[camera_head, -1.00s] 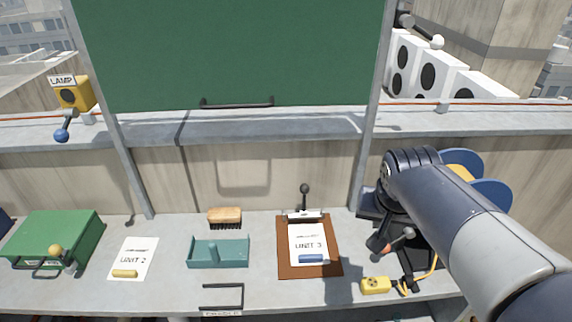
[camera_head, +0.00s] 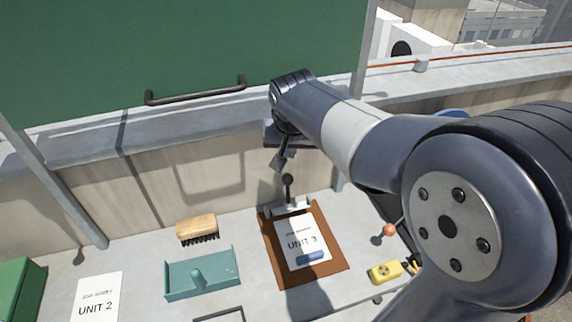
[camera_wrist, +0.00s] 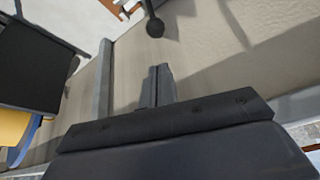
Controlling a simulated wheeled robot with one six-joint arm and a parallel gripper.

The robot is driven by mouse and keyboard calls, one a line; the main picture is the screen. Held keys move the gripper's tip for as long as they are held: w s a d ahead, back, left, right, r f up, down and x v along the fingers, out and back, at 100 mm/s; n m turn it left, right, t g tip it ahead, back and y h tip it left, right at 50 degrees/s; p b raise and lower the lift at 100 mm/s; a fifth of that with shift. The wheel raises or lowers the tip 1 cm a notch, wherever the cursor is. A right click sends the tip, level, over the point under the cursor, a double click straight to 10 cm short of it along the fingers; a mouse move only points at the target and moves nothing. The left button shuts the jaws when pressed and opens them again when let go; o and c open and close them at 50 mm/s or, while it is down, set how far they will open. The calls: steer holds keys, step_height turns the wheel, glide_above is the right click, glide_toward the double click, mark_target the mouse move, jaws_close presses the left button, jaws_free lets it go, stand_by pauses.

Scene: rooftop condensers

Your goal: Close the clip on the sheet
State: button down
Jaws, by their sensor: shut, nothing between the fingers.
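The clip (camera_head: 291,208) sits at the top edge of a brown clipboard (camera_head: 335,265), and its black ball-ended lever (camera_head: 287,180) stands up. The sheet (camera_head: 302,235) marked UNIT 3 lies on the board below the clip, with a blue stick (camera_head: 313,257) on it. My gripper (camera_head: 279,161) is shut and empty, just above and behind the lever's ball in the head view. In the wrist view my shut fingers (camera_wrist: 157,85) point toward the dark ball (camera_wrist: 154,27), with a visible gap between them.
A teal tray (camera_head: 175,285), a brush (camera_head: 197,229) and a UNIT 2 sheet (camera_head: 97,295) lie left of the clipboard. A yellow box (camera_head: 385,273) and a red-tipped lever (camera_head: 389,229) are right. The wall (camera_head: 170,185) rises behind the bench.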

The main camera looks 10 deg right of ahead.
mark_target(289, 167)
steer(key=shift+f, duration=0.1)
steer(key=x, duration=1)
steer(key=shift+p, duration=0.3)
steer(key=shift+b, duration=0.3)
steer(key=shift+b, duration=0.3)
